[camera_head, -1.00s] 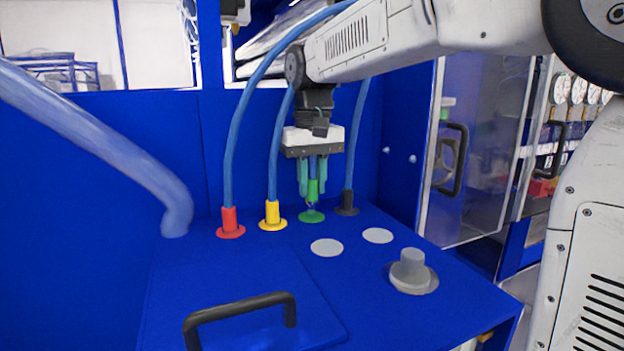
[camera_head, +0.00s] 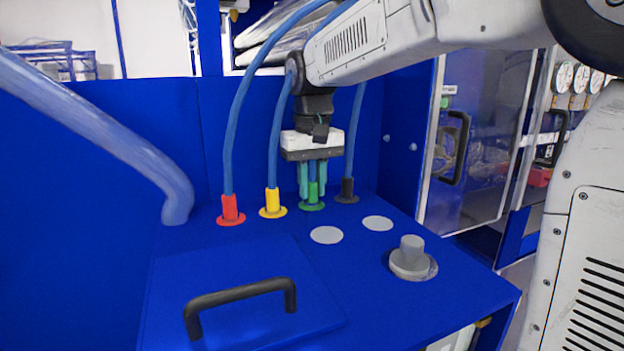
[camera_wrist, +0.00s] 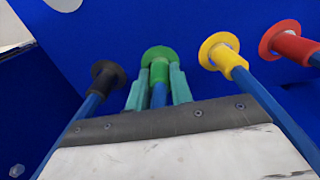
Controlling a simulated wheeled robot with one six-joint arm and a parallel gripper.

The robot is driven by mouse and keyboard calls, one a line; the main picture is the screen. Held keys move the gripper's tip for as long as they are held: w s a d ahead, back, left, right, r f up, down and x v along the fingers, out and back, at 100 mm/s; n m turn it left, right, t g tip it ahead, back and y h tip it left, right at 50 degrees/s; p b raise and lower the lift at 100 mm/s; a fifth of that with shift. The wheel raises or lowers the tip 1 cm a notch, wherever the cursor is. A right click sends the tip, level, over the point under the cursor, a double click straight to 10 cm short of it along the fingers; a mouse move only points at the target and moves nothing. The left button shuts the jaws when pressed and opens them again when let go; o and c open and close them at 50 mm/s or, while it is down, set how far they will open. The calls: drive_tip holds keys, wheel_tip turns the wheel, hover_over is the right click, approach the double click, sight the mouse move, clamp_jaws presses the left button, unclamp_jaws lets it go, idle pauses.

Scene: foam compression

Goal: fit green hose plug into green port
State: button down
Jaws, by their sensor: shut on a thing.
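The green hose plug (camera_head: 313,192) stands upright at the green port (camera_head: 312,206), and no gap shows between them in the head view. My gripper (camera_head: 313,188) is shut on the green plug, with one teal finger on each side of it. In the wrist view the green plug (camera_wrist: 159,71) lies between the fingertips of my gripper (camera_wrist: 158,78) and meets the round flange of the green port (camera_wrist: 159,53). How deep the plug sits inside the port is hidden.
A yellow plug (camera_head: 272,200) and a red plug (camera_head: 230,208) stand in ports to the left. A black plug (camera_head: 347,188) stands close on the right. Grey discs (camera_head: 327,235), a grey knob (camera_head: 409,258) and a black handle (camera_head: 240,296) are nearer on the blue top.

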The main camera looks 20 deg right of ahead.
sight(312, 181)
drive_tip(key=c, duration=1.2)
unclamp_jaws()
drive_tip(key=shift+o, duration=0.2)
drive_tip(key=shift+r, duration=3.85)
